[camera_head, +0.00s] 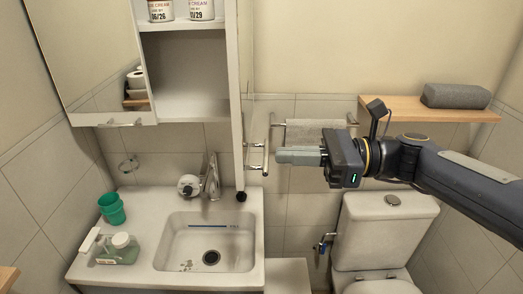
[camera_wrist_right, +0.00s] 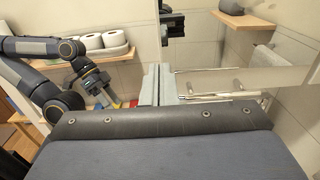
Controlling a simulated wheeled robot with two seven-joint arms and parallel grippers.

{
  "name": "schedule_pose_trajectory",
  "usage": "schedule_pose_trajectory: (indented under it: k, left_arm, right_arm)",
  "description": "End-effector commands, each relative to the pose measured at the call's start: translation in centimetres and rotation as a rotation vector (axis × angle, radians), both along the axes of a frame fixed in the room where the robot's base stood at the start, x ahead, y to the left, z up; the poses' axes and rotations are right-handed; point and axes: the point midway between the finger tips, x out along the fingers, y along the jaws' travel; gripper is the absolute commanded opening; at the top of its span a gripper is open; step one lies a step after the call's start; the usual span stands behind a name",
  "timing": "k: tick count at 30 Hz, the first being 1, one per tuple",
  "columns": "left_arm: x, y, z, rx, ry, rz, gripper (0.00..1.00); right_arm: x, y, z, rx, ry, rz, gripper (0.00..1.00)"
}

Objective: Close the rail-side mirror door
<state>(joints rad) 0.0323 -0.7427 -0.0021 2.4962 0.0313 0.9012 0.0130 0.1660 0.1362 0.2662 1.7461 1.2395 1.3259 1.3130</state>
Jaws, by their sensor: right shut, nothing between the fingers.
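The rail-side mirror door (camera_head: 239,100) stands open, seen nearly edge-on at the right side of the wall cabinet. Its bar handle (camera_head: 257,158) sticks out to the right near the bottom. In the wrist view its mirror face (camera_wrist_right: 235,50) and handle (camera_wrist_right: 220,83) show, with reflections in the glass. My right gripper (camera_head: 280,156) is shut and empty, just right of the handle; contact cannot be told. Its fingers show in the wrist view (camera_wrist_right: 156,84), left of the handle. My left gripper (camera_wrist_right: 103,98) shows small in the wrist view; its jaws are unclear.
The other mirror door (camera_head: 88,60) is closed, left of an open compartment with cans (camera_head: 200,10). A towel rail (camera_head: 315,123) and a wooden shelf (camera_head: 400,107) are on the wall behind. The sink (camera_head: 207,240) is below, the toilet (camera_head: 385,235) at right.

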Motion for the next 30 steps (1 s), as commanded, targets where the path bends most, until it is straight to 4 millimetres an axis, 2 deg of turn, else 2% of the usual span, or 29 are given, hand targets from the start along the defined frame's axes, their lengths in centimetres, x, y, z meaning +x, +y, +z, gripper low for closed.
schedule_pose_trajectory:
  k: [3,9,26,30]
  left_arm:
    - [0.0,0.0,0.6,0.000,0.000,0.000,0.64]
    - [0.0,0.0,1.0,0.000,0.000,0.000,0.64]
    - [0.0,0.0,0.9,0.000,0.000,0.000,0.64]
    - [0.0,0.0,0.6,0.000,0.000,0.000,0.64]
  right_arm:
    - [0.0,2.4,0.1,-0.001,0.002,0.005,0.00]
    - [0.2,4.6,0.0,-0.001,0.001,0.001,0.00]
    - [0.2,5.4,-0.1,-0.002,-0.001,-0.006,0.00]
    - [0.0,6.2,-0.1,-0.001,-0.002,-0.034,0.00]
